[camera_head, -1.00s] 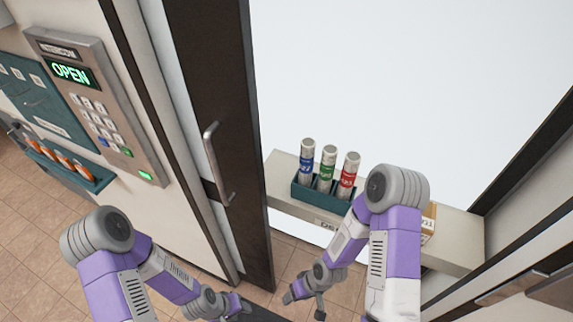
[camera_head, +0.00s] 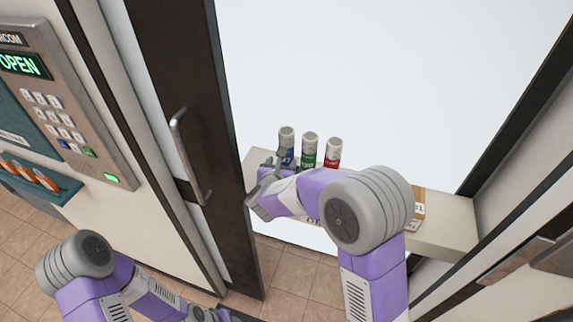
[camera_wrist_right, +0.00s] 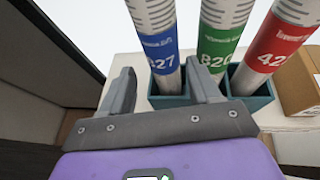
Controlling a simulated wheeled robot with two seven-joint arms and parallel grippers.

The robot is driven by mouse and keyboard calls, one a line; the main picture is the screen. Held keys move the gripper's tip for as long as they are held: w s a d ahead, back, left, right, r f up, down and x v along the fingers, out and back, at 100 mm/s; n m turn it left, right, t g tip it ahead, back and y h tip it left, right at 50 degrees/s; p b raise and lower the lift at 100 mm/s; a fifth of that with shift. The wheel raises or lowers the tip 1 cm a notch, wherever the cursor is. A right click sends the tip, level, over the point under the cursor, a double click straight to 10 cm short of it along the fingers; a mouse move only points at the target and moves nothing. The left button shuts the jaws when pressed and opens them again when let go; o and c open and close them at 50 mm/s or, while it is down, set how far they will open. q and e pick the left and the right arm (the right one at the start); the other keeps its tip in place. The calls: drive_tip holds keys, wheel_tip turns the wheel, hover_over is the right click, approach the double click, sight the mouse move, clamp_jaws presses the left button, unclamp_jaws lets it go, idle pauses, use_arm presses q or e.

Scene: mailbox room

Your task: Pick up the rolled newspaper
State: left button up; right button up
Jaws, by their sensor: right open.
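Three rolled newspapers stand upright in a teal holder (camera_wrist_right: 262,100): one with a blue band (camera_head: 287,135), one with a green band (camera_head: 309,148) and one with a red band (camera_head: 333,150). They also show in the right wrist view as the blue-banded roll (camera_wrist_right: 160,50), the green-banded roll (camera_wrist_right: 218,45) and the red-banded roll (camera_wrist_right: 270,50). My right gripper (camera_wrist_right: 163,78) is open, with its fingers either side of the blue-banded roll's lower part in that view; contact is unclear. My left gripper (camera_head: 207,314) is low at the bottom edge, partly cut off.
The holder stands on a pale shelf (camera_head: 450,225) beyond a doorway. A dark door with a metal handle (camera_head: 185,150) is left of my right arm. A cardboard box (camera_head: 418,205) sits on the shelf to the right. An intercom reading OPEN (camera_head: 22,65) is at the left.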

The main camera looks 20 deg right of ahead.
sight(287, 162)
drive_tip(key=x, duration=0.7)
drive_tip(key=shift+d+b, duration=0.25)
drive_tip(key=shift+b, duration=0.2)
drive_tip(key=shift+c, duration=0.3)
drive_tip(key=c, duration=0.8)
drive_tip(key=shift+o, duration=0.2)
drive_tip(key=shift+r, duration=0.1)
